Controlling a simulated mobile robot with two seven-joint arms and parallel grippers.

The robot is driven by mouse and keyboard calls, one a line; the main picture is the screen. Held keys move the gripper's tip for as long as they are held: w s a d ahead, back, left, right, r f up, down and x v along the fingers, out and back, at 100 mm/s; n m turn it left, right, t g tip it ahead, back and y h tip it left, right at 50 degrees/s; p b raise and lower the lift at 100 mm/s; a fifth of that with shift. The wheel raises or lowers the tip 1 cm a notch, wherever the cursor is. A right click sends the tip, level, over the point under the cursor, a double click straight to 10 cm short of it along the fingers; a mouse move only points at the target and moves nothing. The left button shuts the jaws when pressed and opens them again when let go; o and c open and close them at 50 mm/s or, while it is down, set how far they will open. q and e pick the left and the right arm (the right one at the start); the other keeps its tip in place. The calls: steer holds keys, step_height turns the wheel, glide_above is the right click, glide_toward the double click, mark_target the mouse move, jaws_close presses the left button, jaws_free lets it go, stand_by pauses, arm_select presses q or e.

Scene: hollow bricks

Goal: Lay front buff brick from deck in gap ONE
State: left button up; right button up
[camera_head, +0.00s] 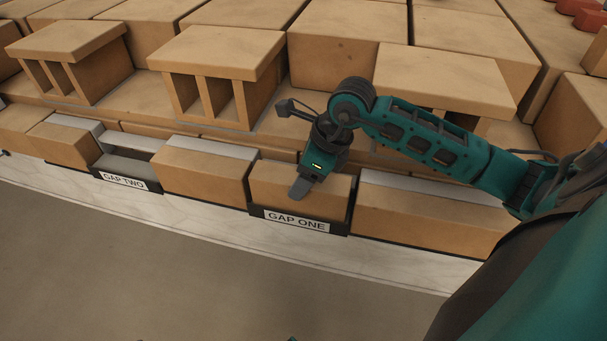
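A buff brick (325,201) sits in gap ONE, behind the black bracket with the label GAP ONE (296,221), between two longer bricks of the front row. My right gripper (302,186) reaches down over this brick from above. One finger shows in front of the brick's front face; the other finger is hidden, so I cannot tell whether it grips the brick. Part of the brick's top is covered by the gripper.
Gap TWO (124,181) at the left is an empty slot. Hollow bricks (222,54) with open front cells stand on the deck behind the row, another at the far left (68,42). Larger buff blocks (333,45) fill the back. The floor (120,270) in front is clear.

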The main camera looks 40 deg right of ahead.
steer(key=o, duration=1.5)
steer(key=shift+o, duration=0.2)
